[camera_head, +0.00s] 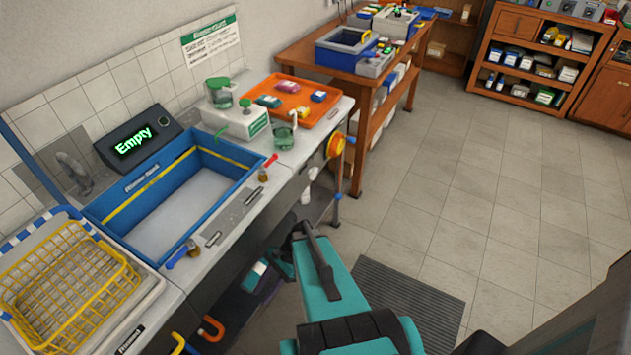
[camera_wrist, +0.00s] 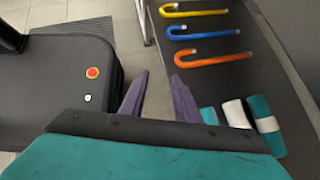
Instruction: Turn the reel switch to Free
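My gripper (camera_wrist: 159,92) is open and empty in the wrist view, its two purple fingers apart. My teal arm reaches down beside the bench front in the head view, where I cannot make out the fingertips. A round yellow-orange part (camera_head: 336,144) sits on the bench's right end, possibly the reel; my gripper is well apart from it. No switch marked Free can be read in either view.
A blue sink (camera_head: 108,214) with a display reading "Empty" (camera_head: 134,144) is set in the bench. A yellow basket (camera_head: 66,280) stands at left. In the wrist view, hooked handles (camera_wrist: 212,58) and rolled cloths (camera_wrist: 236,113) are near the fingers. Floor at right (camera_head: 480,200) is clear.

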